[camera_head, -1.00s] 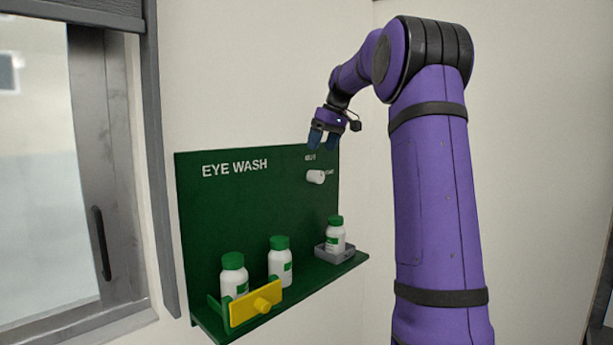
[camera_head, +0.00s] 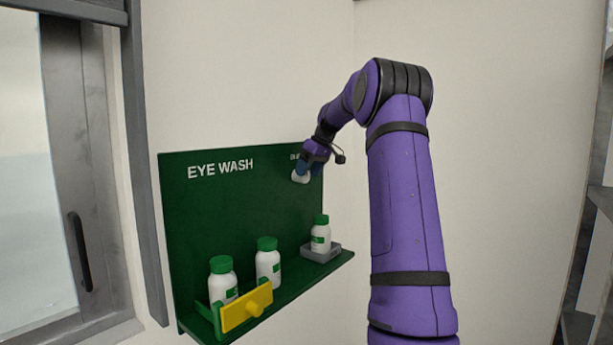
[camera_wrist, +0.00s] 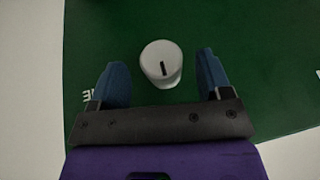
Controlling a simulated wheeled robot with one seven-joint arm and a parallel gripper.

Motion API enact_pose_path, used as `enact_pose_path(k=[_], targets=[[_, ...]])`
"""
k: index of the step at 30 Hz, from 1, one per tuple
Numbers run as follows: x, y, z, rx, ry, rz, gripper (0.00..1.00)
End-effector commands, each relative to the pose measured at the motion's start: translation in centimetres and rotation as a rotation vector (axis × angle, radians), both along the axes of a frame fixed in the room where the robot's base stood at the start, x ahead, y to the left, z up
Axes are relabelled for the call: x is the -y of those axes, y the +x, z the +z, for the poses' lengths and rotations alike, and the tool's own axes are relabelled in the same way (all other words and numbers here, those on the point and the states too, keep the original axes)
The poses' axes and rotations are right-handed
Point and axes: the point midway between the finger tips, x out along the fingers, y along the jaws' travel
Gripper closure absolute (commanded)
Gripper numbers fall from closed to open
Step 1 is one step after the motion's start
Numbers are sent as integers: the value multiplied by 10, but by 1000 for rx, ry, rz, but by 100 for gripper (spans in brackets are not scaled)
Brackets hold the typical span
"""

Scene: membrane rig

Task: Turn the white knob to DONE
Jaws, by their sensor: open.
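The white knob (camera_head: 299,177) sticks out from the upper right of the green EYE WASH board (camera_head: 235,205). In the wrist view the knob (camera_wrist: 161,62) has a dark pointer line on its face and sits between the two blue fingertips, with a gap on each side. My gripper (camera_head: 304,168) is at the knob, open, and partly covers it in the head view. It also shows in the wrist view (camera_wrist: 160,80). The lettering by the knob is mostly hidden, so I cannot read DONE or tell which mark the pointer faces.
A third bottle (camera_head: 320,236) stands in a grey tray (camera_head: 322,253). A window is at left.

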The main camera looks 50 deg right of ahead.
Motion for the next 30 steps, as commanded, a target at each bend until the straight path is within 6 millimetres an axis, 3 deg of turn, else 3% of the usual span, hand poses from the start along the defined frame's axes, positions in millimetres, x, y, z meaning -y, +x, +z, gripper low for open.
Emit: enact_pose_path(k=[6,15,22,30], targets=[[-3,6,-15,0,1,0,29],[-4,7,-17,0,0,0,29],[-4,7,-17,0,0,0,78],[-3,7,-17,-2,19,0,78]])
